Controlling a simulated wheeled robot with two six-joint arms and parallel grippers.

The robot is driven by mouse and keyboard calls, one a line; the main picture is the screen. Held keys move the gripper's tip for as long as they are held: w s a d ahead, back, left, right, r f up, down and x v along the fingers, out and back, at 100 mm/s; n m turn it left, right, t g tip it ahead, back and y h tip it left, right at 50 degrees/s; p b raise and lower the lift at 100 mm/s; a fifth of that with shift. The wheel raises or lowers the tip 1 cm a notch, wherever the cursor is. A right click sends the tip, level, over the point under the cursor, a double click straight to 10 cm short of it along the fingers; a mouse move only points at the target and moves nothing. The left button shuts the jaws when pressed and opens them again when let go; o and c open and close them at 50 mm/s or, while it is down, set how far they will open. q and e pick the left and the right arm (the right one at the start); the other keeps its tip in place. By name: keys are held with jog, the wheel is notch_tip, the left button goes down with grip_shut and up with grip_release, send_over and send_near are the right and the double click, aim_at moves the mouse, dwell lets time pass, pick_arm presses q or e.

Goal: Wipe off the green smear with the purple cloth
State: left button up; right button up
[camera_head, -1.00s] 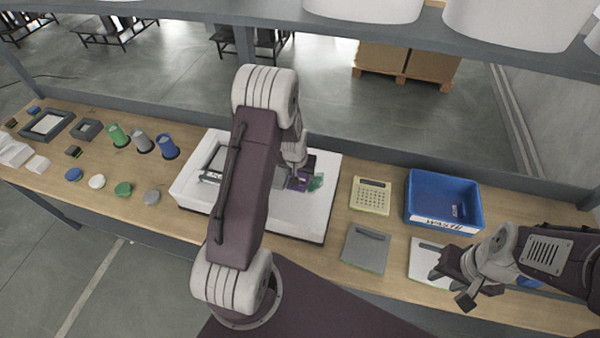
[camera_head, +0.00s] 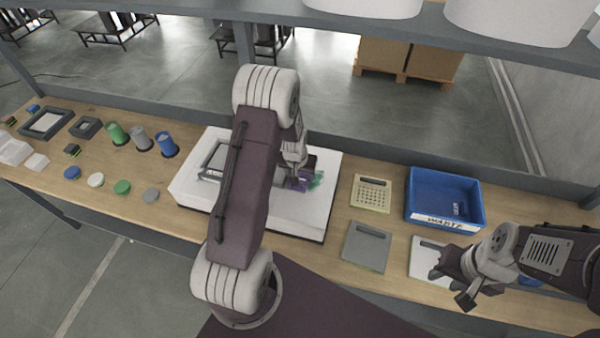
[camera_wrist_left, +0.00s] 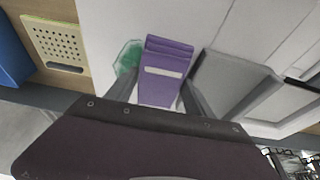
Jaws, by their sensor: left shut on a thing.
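The white board (camera_head: 315,215) lies on the workbench behind my left arm. My left gripper (camera_head: 300,181) is shut on the purple cloth (camera_head: 308,163) over the right part of the board. In the left wrist view, the cloth (camera_wrist_left: 166,62) is a folded purple block with a pale stripe between the fingers (camera_wrist_left: 163,100). The green smear (camera_head: 318,178) shows just right of the cloth; in the left wrist view the smear (camera_wrist_left: 127,58) borders the cloth's left side and may run under it. My right gripper (camera_head: 451,288) is open and empty near the front edge.
A grey-framed tray (camera_wrist_left: 235,80) sits on the board beside the cloth. A yellow perforated block (camera_head: 371,193), a grey plate (camera_head: 366,247) and a blue waste bin (camera_head: 445,218) stand to the right. Several cups and discs stand left. A shelf (camera_head: 270,20) crosses above.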

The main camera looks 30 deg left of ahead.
aim_at(318, 182)
pick_arm(q)
jog(key=shift+f+b, duration=0.3)
jog(key=shift+f, duration=0.1)
jog(key=shift+w+d+b, duration=0.15)
jog(key=shift+d+b, duration=0.3)
jog(key=shift+d, duration=0.25)
jog(key=shift+w+d+r, duration=0.15)
jog(key=shift+w+d, duration=0.05)
jog(key=shift+d, duration=0.6)
jog(key=b, duration=0.1)
jog(key=d+b, duration=0.1)
jog(key=b, duration=0.1)
jog(key=shift+w+d+f, duration=0.25)
jog(key=shift+d+f, duration=0.05)
jog(key=shift+f, duration=0.1)
jog(key=shift+d+b, duration=0.35)
jog(key=shift+b, duration=0.15)
jog(key=shift+d+r, duration=0.25)
jog(key=shift+d, duration=0.05)
